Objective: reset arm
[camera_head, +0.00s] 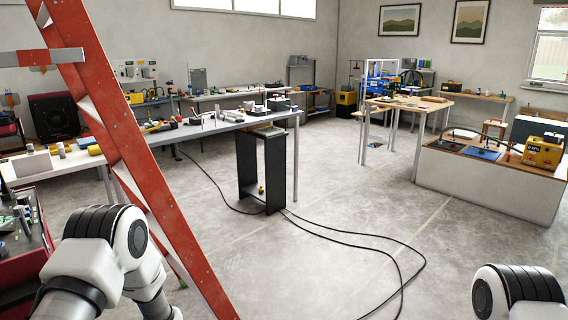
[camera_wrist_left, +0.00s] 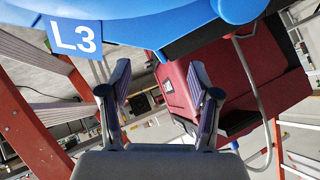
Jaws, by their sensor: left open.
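My left gripper (camera_wrist_left: 160,72) is open in the left wrist view, its two fingers apart with nothing held between them. My left arm (camera_head: 100,255) shows at the bottom left of the head view, with its gripper out of that frame. The top of my right arm (camera_head: 515,292) shows at the bottom right corner. My right gripper is not in either view. The task names no object to handle.
An orange-red ladder (camera_head: 122,140) stands close beside my left arm. In the left wrist view, a blue body marked L3 (camera_wrist_left: 140,22) and a red case (camera_wrist_left: 245,65) are near the gripper. A black cable (camera_head: 345,243) lies on the open middle floor.

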